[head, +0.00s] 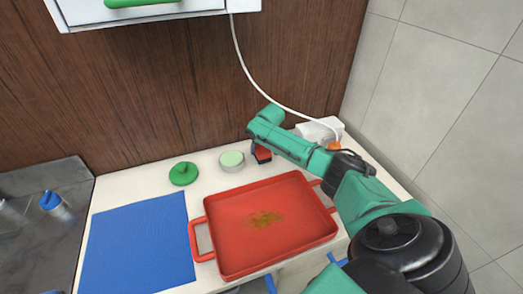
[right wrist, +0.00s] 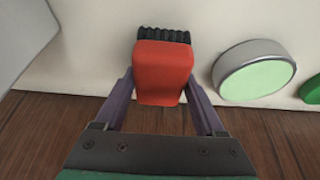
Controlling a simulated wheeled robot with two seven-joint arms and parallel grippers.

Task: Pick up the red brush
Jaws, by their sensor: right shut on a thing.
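The red brush (right wrist: 163,72), a red block with dark bristles, sits between the two fingers of my right gripper (right wrist: 163,98) in the right wrist view. The gripper is shut on it. In the head view the brush (head: 262,154) shows as a small red and dark shape under the end of my right arm, partly hidden by it. It is at the back of the counter, just right of the round tin. I cannot tell whether the bristles touch the counter. My left gripper is not in view.
A round tin with pale green top (head: 231,160) stands close beside the brush; a green lid (head: 183,174) lies left of it. A red tray (head: 208,254) with a brown stain and a blue mat (head: 137,245) fill the front. A white device (head: 318,130) with a cord is behind my arm.

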